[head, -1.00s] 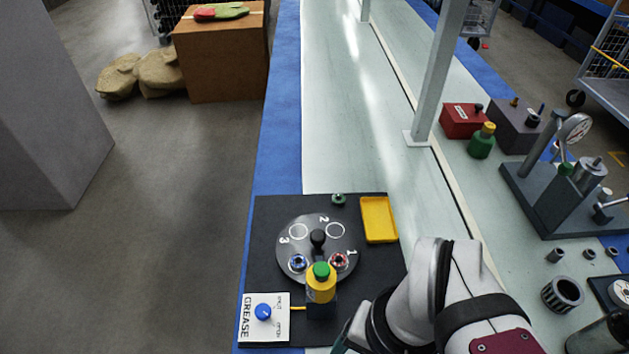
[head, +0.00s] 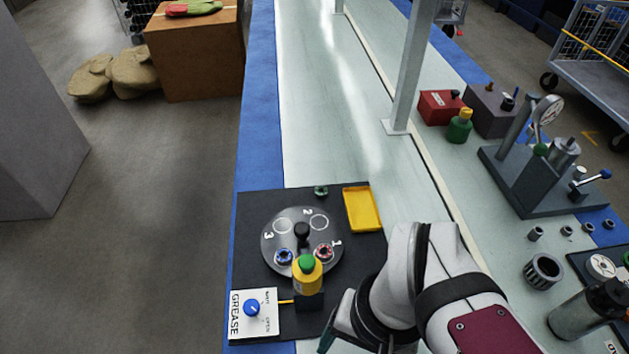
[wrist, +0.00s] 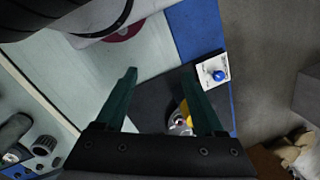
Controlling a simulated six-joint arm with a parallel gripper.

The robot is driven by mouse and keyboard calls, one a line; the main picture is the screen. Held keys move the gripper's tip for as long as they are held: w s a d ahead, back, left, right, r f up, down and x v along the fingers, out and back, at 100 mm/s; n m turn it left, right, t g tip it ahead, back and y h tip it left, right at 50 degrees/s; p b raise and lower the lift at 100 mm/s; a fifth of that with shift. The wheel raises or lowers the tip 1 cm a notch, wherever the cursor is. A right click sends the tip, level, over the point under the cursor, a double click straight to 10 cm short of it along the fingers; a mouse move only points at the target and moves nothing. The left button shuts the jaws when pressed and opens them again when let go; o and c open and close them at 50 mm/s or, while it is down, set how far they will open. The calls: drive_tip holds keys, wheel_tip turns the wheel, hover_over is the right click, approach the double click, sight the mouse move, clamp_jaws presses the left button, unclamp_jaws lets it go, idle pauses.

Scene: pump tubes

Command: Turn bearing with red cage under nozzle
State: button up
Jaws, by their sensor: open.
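The bearing with a red cage (head: 324,251) sits on the right of the dark round turntable (head: 272,236), beside the number 1. A bearing with a blue cage (head: 284,257) sits at the turntable's lower left. The turntable has a black centre knob (head: 302,231) and two empty white-ringed spots at its far side. The nozzle unit, a yellow bottle with a green cap (head: 307,274), stands at the turntable's near edge, between the two bearings.
A GREASE panel with a blue knob (head: 251,307) lies left of the bottle. A yellow tray (head: 362,209) and a small green ring (head: 321,190) lie at the board's far side. A dial-gauge press (head: 545,165) stands at right.

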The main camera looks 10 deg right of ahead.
drive_tip(key=shift+o, duration=0.2)
drive_tip(key=w+r+m, duration=0.1)
drive_tip(key=w+r, duration=0.3)
drive_tip(key=w, duration=1)
drive_tip(key=m+h, duration=0.2)
approach(302, 227)
wheel_tip(302, 227, down, 8)
drive_tip(key=shift+s+f, duration=0.15)
drive_tip(key=shift+f, duration=0.45)
clamp_jaws()
drive_tip(key=shift+r, duration=0.1)
